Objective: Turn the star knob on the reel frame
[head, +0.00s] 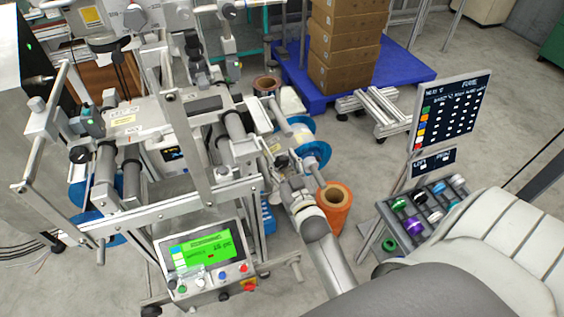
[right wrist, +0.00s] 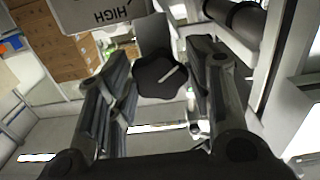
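The star knob (right wrist: 162,75) is dark, with rounded lobes and a pale line across its face. In the right wrist view it sits between the two fingers of my right gripper (right wrist: 160,62). The fingers stand apart on either side of it; I cannot tell whether either one touches it. In the head view my right gripper (head: 284,164) is at the right side of the reel frame (head: 198,140), and the knob cannot be made out there. My left gripper is not in view.
A control panel with a green screen (head: 205,250) is at the frame's front. An orange roll (head: 336,208) stands on the floor right of my right gripper. Further right are a sign board (head: 448,112) and a tray of coloured spools (head: 385,210). Boxes (head: 343,50) sit on a blue pallet (head: 400,68) behind.

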